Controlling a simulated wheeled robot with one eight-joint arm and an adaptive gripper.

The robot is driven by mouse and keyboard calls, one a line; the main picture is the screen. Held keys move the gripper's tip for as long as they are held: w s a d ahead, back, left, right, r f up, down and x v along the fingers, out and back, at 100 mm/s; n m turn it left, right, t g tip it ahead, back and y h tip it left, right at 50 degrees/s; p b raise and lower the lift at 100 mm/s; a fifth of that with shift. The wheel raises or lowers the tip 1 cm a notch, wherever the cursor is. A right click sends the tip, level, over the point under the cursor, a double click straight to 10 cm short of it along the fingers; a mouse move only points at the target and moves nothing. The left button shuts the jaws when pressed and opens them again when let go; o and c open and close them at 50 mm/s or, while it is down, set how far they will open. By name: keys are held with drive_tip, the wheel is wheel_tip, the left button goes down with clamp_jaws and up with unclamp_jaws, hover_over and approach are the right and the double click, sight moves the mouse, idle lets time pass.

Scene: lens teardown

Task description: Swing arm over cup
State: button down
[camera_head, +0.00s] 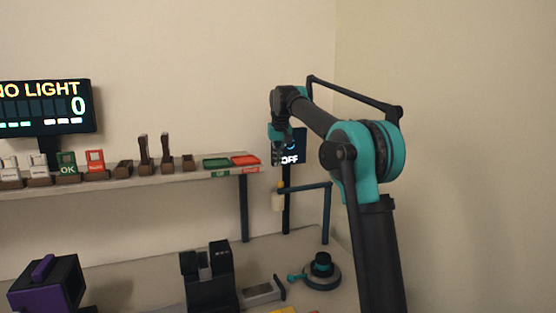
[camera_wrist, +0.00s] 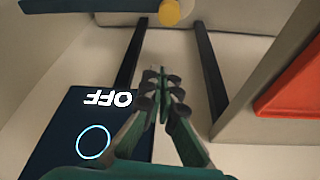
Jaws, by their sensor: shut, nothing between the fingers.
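The swing arm (camera_head: 308,186) is a dark horizontal bar on an upright post, pointing left. A pale cylinder (camera_head: 277,202) with a yellow top hangs at its free end. In the wrist view a dark bar (camera_wrist: 95,5) with a yellow knob (camera_wrist: 170,12) crosses the top. A round grey base with a dark and teal top (camera_head: 322,268), perhaps the cup, stands on the bench below, right of the free end. My gripper (camera_head: 278,155) is above the free end, apart from it. In the wrist view its fingers (camera_wrist: 162,78) are together and empty.
An "OFF" panel (camera_head: 293,146) stands close behind my gripper; it is also close at left in the wrist view (camera_wrist: 75,115). A shelf (camera_head: 135,177) with red and green trays is to the left. A black device (camera_head: 209,278) and a purple box (camera_head: 48,283) stand on the bench.

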drive_tip(key=shift+s+d+f, duration=0.1)
drive_tip(key=shift+s+f, duration=0.2)
drive_tip(key=shift+f, duration=0.7)
drive_tip(key=shift+s+f, duration=0.3)
drive_tip(key=shift+f, duration=0.75)
drive_tip(key=shift+s+d+f, duration=0.1)
drive_tip(key=shift+s+f, duration=0.2)
drive_tip(key=shift+f, duration=0.7)
drive_tip(key=shift+s, duration=0.1)
